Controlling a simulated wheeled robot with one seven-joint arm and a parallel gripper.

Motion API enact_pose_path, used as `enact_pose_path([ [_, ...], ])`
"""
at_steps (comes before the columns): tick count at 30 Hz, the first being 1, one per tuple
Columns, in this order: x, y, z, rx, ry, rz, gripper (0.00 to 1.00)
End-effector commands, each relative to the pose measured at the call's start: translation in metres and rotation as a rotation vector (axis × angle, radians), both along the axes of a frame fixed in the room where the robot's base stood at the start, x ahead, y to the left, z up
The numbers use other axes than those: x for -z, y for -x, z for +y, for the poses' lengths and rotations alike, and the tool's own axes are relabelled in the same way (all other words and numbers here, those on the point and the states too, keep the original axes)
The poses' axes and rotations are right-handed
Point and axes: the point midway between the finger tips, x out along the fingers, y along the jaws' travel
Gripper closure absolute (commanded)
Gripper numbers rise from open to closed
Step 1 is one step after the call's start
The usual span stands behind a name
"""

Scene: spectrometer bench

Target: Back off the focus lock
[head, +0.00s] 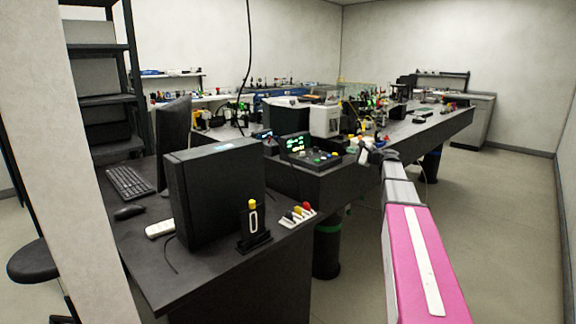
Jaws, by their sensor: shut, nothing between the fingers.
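My arm reaches from the lower right toward the optical bench (345,182). I cannot pick out the focus lock with certainty among the small parts. A black upright fixture with a yellow knob on top (253,224) stands on the near desk, well to the left of my gripper.
A black computer case (212,192), keyboard (130,182) and monitor (174,145) stand on the near desk. Small coloured-handled tools (299,214) lie at its right edge. A green-lit display (296,144) and white box (325,120) crowd the bench. The right floor (500,200) is clear.

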Motion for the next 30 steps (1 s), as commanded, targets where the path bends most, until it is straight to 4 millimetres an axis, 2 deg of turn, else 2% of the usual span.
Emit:
enact_pose_path([
  [3, -0.001, 0.012, -0.010, 0.004, -0.001, -0.002, 1.00],
  [9, -0.003, 0.024, -0.023, 0.006, -0.001, -0.005, 1.00],
  [20, -0.004, 0.025, -0.025, 0.008, -0.017, 0.009, 1.00],
  [30, -0.011, 0.020, -0.039, 0.010, -0.255, 0.250, 1.00],
])
